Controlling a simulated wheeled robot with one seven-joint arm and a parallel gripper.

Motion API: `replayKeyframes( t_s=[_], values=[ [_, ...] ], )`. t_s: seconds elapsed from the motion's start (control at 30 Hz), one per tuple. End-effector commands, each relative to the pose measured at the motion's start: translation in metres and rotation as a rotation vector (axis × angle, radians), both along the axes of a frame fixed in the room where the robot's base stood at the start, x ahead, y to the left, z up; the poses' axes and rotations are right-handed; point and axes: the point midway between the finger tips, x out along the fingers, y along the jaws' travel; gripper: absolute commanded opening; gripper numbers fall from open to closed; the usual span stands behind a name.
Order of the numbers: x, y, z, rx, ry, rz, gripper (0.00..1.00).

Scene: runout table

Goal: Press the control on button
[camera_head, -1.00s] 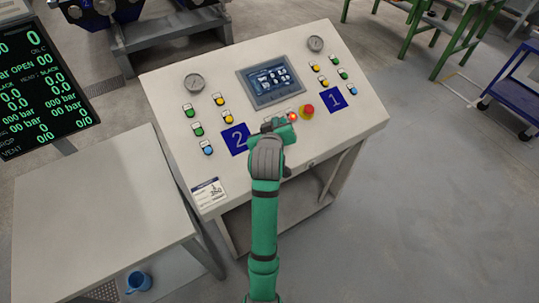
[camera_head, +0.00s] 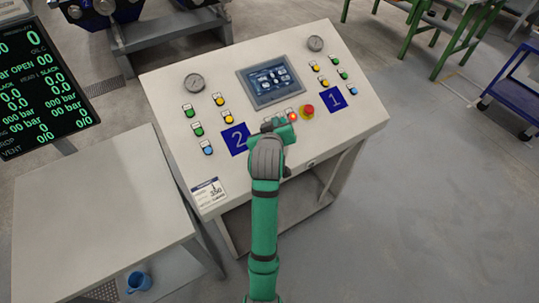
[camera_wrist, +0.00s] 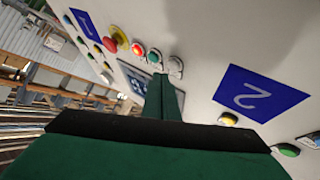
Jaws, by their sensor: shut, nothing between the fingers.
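The sloped control panel (camera_head: 222,72) has a short row of controls below its screen. In the wrist view, this row holds a lit red button (camera_wrist: 138,48), a green button (camera_wrist: 154,57) and a pale control (camera_wrist: 175,66). Their labels are too small to read, so I cannot tell which one is control on. The lit red button also shows in the head view (camera_head: 292,116). My gripper (camera_wrist: 166,80) is shut and empty, its tips close to the green button and the pale control. Contact cannot be told. In the head view my gripper (camera_head: 281,124) hides part of the row.
A red emergency stop (camera_head: 307,111) on a yellow base sits just right of the row. The screen (camera_head: 270,79) is above it. Blue plates 2 (camera_head: 236,139) and 1 (camera_head: 338,97) flank it, with several coloured buttons. A grey side table (camera_head: 95,205) stands at left.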

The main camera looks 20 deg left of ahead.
Motion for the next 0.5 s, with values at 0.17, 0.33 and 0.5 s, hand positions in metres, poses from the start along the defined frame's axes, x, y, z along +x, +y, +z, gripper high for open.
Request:
replayKeyframes(
  t_s=[0.17, 0.33, 0.5],
  values=[
    [0.0020, 0.0013, -0.0054, -0.001, 0.002, -0.001, 0.00],
    [0.0030, 0.0022, -0.0073, -0.001, 0.000, -0.001, 0.00],
    [0.0029, 0.0023, -0.0072, 0.000, 0.000, 0.000, 0.00]
  ],
)
